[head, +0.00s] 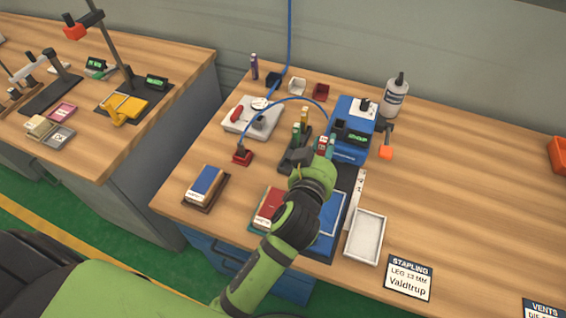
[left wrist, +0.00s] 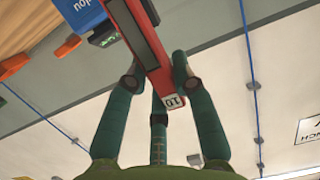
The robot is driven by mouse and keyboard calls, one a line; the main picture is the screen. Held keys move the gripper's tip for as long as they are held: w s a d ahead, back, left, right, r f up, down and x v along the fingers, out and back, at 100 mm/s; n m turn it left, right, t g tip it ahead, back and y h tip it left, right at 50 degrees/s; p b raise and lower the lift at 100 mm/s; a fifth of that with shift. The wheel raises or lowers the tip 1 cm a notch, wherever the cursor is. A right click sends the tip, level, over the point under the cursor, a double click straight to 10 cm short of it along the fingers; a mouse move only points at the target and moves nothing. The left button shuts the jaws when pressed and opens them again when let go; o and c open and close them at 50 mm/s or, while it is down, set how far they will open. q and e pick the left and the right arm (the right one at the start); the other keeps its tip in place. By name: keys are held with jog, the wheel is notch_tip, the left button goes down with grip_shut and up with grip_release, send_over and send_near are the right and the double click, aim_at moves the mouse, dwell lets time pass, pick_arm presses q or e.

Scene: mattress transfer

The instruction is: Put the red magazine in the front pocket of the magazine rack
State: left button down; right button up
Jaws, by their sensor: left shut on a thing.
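The red magazine (left wrist: 150,48) is a long red bar with a white end label reading 10. In the left wrist view it lies between the teal fingers of my left gripper (left wrist: 160,75), which is shut on it. In the head view the left gripper (head: 317,160) is above the workbench, just right of the dark magazine rack (head: 291,158), and my wrist hides most of its fingers. The rack holds upright green and yellow magazines; its pockets are too small to tell apart. My right gripper is in neither view.
A blue machine (head: 352,128) with a display stands close behind the gripper. A white tray (head: 366,238), a red box (head: 268,208) and a blue box (head: 205,184) lie toward the front. A blue cable (head: 290,40) hangs behind. The bench's right side is mostly clear.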

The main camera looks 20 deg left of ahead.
pick_arm(q)
jog(key=shift+h, duration=0.3)
jog(key=shift+w+a+f+p, duration=0.25)
jog(key=shift+w+a+f, duration=0.7)
jog(key=shift+a+f, duration=0.8)
jog(key=shift+w+a+f+p, duration=0.3)
jog(key=shift+w+a+f, duration=0.65)
jog(key=shift+a+f, duration=0.75)
jog(key=shift+w+a+f+p, duration=0.25)
jog(key=shift+w+a+f, duration=0.9)
jog(key=shift+f, duration=1.05)
jog(key=shift+s+a, duration=0.2)
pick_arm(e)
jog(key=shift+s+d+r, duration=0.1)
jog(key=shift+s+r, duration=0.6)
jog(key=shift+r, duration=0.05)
pick_arm(q)
jog(key=shift+f, duration=0.15)
jog(key=c, duration=1)
grip_release()
jog(key=shift+c, duration=0.2)
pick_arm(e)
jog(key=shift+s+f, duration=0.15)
